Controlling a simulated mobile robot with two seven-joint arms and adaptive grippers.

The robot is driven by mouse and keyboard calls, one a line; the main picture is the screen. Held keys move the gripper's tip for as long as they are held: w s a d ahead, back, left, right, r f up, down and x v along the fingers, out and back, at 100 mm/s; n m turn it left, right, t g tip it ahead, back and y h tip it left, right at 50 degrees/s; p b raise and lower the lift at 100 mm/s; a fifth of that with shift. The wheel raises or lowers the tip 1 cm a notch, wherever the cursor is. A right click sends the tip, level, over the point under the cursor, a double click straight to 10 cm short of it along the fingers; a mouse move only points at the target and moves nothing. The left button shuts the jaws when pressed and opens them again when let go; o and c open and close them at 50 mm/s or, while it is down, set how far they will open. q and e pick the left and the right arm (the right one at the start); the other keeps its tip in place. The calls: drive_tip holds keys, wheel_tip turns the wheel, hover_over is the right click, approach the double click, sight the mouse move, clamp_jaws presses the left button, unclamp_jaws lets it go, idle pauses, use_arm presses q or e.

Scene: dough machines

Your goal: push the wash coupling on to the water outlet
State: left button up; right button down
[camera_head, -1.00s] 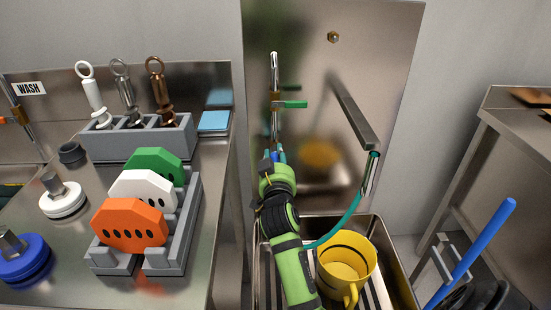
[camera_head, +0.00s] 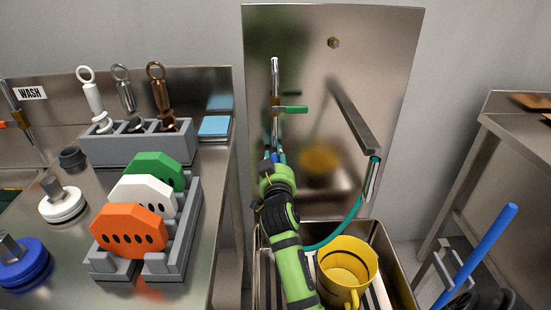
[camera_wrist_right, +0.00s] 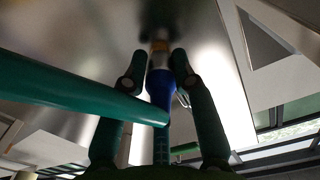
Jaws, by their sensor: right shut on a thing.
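The water outlet is the steel pipe (camera_head: 275,85) with a green lever, upright before the steel panel. My right gripper (camera_head: 278,158) is at the pipe's lower end, partly hidden by my wrist. In the right wrist view, its fingers (camera_wrist_right: 160,72) are shut on the blue wash coupling (camera_wrist_right: 160,88). The coupling is upright and in line with the brass-coloured pipe end (camera_wrist_right: 159,47) above it. They look very close or touching; I cannot tell how far it is seated. A teal hose (camera_head: 340,232) runs from the gripper side to the wall bracket. My left gripper is out of view.
A steel sink (camera_head: 385,265) below holds a yellow jug (camera_head: 347,262). A steel bracket arm (camera_head: 352,115) juts out to the right. The left counter (camera_head: 215,215) carries a grey rack (camera_head: 185,225) of coloured discs. A thick teal shape (camera_wrist_right: 70,85) crosses the right wrist view.

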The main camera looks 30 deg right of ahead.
drive_tip(key=c, duration=0.9)
unclamp_jaws()
drive_tip(key=shift+o, duration=1.1)
drive_tip(key=shift+a, duration=0.1)
drive_tip(key=shift+p+v, duration=0.6)
drive_tip(key=shift+v, duration=1.6)
